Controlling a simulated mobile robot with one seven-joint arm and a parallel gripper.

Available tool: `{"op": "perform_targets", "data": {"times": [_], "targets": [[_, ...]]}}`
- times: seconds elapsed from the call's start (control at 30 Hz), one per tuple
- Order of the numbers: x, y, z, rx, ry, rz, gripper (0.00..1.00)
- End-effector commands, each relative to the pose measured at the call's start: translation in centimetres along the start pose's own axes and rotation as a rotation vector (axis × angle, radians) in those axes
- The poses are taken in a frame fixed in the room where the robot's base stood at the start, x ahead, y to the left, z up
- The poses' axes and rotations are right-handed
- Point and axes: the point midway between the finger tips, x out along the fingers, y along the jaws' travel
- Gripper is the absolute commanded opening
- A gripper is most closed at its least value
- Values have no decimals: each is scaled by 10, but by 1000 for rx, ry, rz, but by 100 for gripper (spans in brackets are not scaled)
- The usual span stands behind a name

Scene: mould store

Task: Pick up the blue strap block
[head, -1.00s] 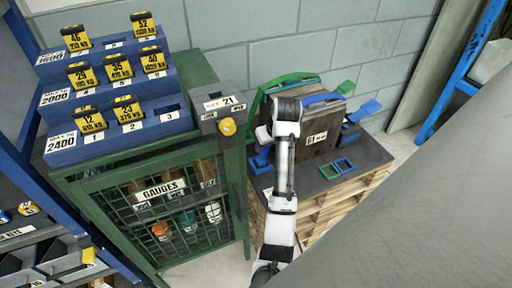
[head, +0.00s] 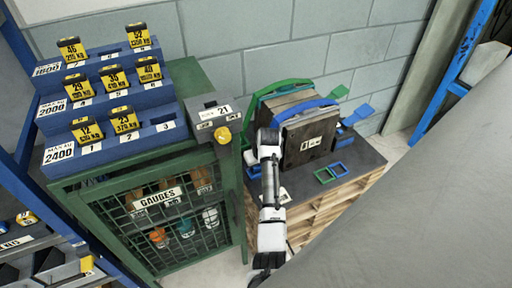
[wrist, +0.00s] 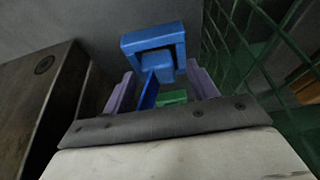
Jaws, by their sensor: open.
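A blue block (wrist: 152,42) with a blue strap (wrist: 149,92) shows ahead of my gripper (wrist: 160,72) in the wrist view. My gripper is open, with one purple finger on each side of the strap; I cannot tell whether the block itself is between the fingertips. In the head view a blue strap (head: 303,108) arches over a dark mould block (head: 308,140), with blue pieces low at its left (head: 254,171) and at its right (head: 357,115). My arm stands in front of the mould's left side and hides the fingers there.
A green strap (head: 272,90) runs behind the blue one. Green and blue frames (head: 331,172) lie on the dark bench top. The green mesh gauge cabinet (head: 236,190) stands close on the left; its mesh (wrist: 262,60) borders my gripper's right side in the wrist view.

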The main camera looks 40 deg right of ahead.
Motion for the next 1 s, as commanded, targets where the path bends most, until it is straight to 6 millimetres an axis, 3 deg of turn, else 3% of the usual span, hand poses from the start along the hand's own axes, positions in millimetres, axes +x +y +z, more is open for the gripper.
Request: {"op": "perform_targets", "data": {"times": [0.17, 0.5, 0.8, 1.0], "targets": [[0, 0, 0, 0, 0, 0, 57], [0, 0, 0, 0, 0, 0, 12], [-3, 0, -2, -1, 2, 0, 12], [-20, 0, -10, -3, 4, 1, 12]]}}
